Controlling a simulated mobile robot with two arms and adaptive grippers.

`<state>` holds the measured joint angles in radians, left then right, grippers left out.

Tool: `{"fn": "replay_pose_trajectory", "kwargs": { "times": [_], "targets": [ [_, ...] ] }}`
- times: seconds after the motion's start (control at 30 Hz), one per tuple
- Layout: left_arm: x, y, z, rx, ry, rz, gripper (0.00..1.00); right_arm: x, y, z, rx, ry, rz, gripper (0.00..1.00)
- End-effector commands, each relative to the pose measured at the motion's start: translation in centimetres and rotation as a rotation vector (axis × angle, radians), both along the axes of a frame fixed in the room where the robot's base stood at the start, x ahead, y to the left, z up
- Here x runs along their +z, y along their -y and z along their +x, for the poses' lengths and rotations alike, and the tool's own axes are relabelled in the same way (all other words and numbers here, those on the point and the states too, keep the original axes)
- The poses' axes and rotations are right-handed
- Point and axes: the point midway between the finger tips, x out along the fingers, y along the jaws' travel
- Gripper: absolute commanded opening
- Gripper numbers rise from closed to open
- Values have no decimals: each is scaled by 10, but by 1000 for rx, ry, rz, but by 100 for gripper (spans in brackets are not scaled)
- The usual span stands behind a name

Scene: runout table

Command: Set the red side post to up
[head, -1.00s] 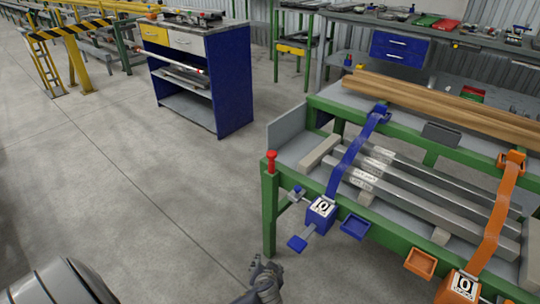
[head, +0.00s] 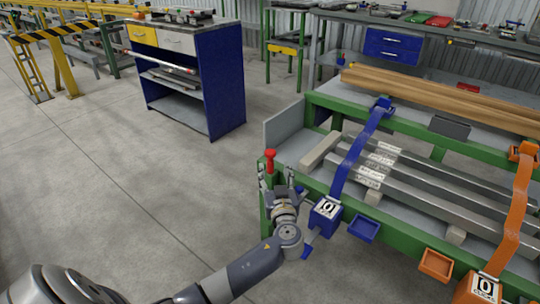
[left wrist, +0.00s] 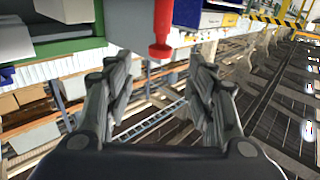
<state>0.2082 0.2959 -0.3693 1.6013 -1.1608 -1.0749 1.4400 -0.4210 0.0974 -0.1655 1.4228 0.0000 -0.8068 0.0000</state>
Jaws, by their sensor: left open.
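The red side post (head: 270,161) stands upright at the near left corner of the green runout table (head: 400,232), its wider head at the top. It also shows in the left wrist view (left wrist: 161,28), at the top centre, hanging down in that picture. My left gripper (head: 276,175) is at this corner, just below the red head, with its fingers pointing up. In the left wrist view its two fingers (left wrist: 162,72) are spread apart with nothing between them. The post's head lies just beyond the gap between the fingertips. My right gripper is not in view.
A blue strap (head: 353,152) with a blue ratchet box (head: 325,212) stands close right of my gripper. An orange strap (head: 510,215) is farther right. Grey bars (head: 430,183) lie on the table. The floor to the left is clear up to a blue cabinet (head: 225,90).

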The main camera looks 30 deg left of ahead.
Motion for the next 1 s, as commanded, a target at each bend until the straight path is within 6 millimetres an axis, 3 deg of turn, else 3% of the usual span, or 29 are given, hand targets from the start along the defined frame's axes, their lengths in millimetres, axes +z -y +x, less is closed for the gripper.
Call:
{"fn": "replay_pose_trajectory", "kwargs": {
  "times": [0.5, 0.7, 1.0],
  "targets": [
    [0, -55, 64, 1, -4, 0, 50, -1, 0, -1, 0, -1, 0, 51],
    [-1, -66, 76, 0, -4, 0, 50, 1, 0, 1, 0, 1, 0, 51],
    [-1, -68, 78, 0, -4, -1, 50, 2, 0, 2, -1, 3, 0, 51]
  ]
}}
